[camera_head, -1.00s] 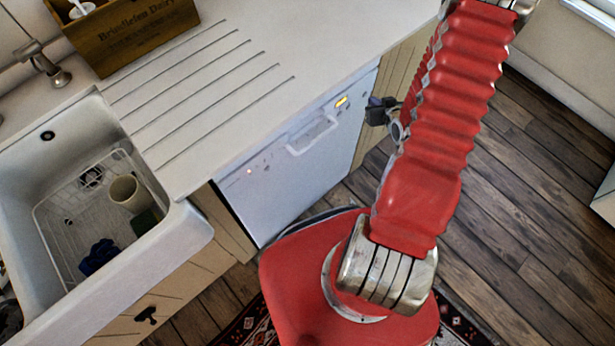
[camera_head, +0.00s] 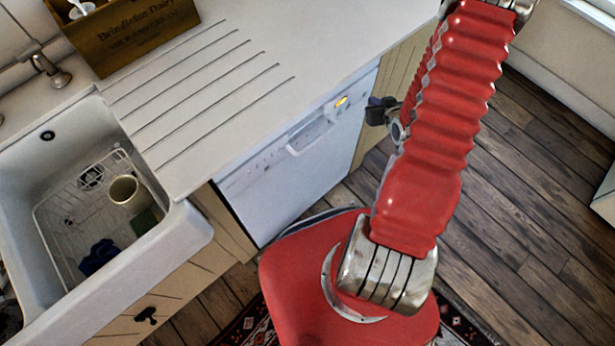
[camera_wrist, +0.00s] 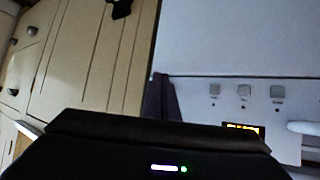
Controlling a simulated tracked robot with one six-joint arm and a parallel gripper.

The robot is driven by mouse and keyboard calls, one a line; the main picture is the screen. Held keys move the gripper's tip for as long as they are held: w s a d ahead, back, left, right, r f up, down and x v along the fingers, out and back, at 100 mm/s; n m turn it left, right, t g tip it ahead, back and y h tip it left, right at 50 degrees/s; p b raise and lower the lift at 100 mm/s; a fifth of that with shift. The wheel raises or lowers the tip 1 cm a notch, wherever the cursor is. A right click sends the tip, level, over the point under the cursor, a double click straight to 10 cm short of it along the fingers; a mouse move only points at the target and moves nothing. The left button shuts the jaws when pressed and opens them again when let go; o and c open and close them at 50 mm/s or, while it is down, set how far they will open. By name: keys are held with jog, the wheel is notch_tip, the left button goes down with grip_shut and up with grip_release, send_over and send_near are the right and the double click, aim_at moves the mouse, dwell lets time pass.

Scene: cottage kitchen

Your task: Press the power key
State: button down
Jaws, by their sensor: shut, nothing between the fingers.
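The white dishwasher (camera_head: 290,180) stands under the counter. Its control panel has a lit yellow display (camera_head: 341,101) near the right end and a handle (camera_head: 311,133) in the middle. In the wrist view the panel appears turned, with the lit display (camera_wrist: 243,128) and several small grey square keys, one of them here (camera_wrist: 243,90). Their labels are too small to read, so I cannot tell which is the power key. My gripper (camera_head: 374,106) is shut and empty at the dishwasher's right edge. Its dark fingers (camera_wrist: 160,90) show beside the keys; contact cannot be told.
A sink (camera_head: 160,235) with a cup (camera_head: 123,189) and rack is at left. A wooden crate (camera_head: 125,35) stands on the grooved counter (camera_head: 330,50). Wooden cupboards (camera_wrist: 90,60) adjoin the dishwasher. The wooden floor at right is clear.

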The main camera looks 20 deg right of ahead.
jog(key=shift+w, duration=0.1)
jog(key=shift+w+a, duration=0.2)
jog(key=shift+w, duration=0.1)
jog(key=shift+w, duration=0.15)
dwell(0.6)
jog(key=shift+s+d, duration=0.2)
jog(key=shift+s, duration=0.4)
jog(key=s, duration=0.2)
jog(key=s+d, duration=0.2)
jog(key=s, duration=0.1)
jog(key=shift+s, duration=0.3)
dwell(0.5)
dwell(0.5)
